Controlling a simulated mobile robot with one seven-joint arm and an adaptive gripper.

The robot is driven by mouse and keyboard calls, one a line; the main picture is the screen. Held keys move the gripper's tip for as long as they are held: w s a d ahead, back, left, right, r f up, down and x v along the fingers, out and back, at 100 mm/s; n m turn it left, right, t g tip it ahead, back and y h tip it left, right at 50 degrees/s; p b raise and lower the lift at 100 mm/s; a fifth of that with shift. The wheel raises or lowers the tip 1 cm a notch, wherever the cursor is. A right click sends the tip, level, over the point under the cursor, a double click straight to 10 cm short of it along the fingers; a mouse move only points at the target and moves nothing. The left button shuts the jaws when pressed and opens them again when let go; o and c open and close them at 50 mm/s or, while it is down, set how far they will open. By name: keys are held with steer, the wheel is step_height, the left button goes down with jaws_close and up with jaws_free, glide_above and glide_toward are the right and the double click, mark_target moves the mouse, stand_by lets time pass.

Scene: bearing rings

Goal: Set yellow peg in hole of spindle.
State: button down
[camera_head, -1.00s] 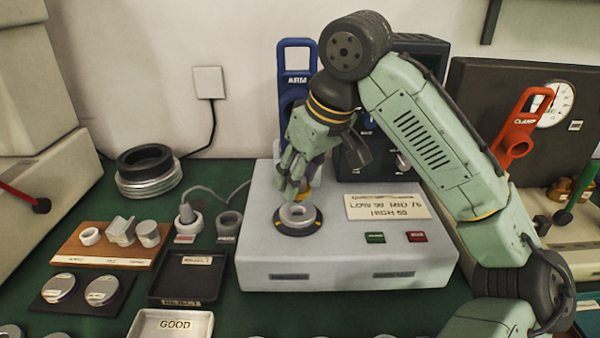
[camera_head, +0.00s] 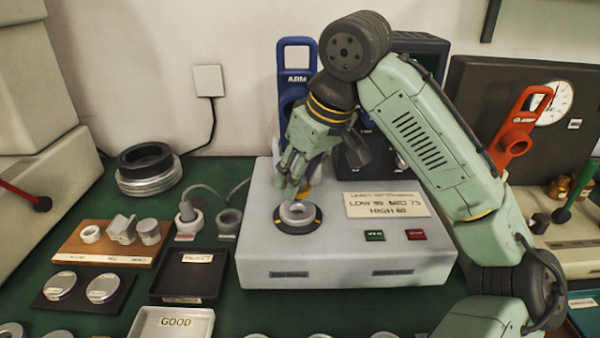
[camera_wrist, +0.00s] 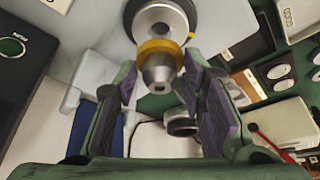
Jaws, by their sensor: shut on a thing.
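The spindle (camera_head: 299,229) is a dark round seat on top of the grey machine, with a pale metal ring (camera_head: 297,211) on it. It also shows at the top of the wrist view (camera_wrist: 196,18). The yellow peg (camera_wrist: 160,48) has a yellow collar and a grey tapered end. It sits between the purple-padded fingers of my gripper (camera_wrist: 160,92), which is shut on it. In the head view my gripper (camera_head: 294,186) is just behind and above the spindle, with a bit of yellow beside its fingers. The peg appears outside the hole, but its exact height is unclear.
The grey machine (camera_head: 345,250) has a green and a red button in front. The blue arm lever (camera_head: 297,55) and a dark box (camera_head: 420,60) stand behind. Left are a wooden tray (camera_head: 75,248) with parts, a black tray (camera_head: 205,272) and a GOOD tray (camera_head: 150,325).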

steer(key=shift+f+b, duration=1)
steer(key=shift+f, duration=0.85)
steer(key=c, duration=1)
jaws_free()
steer(key=shift+o, duration=0.2)
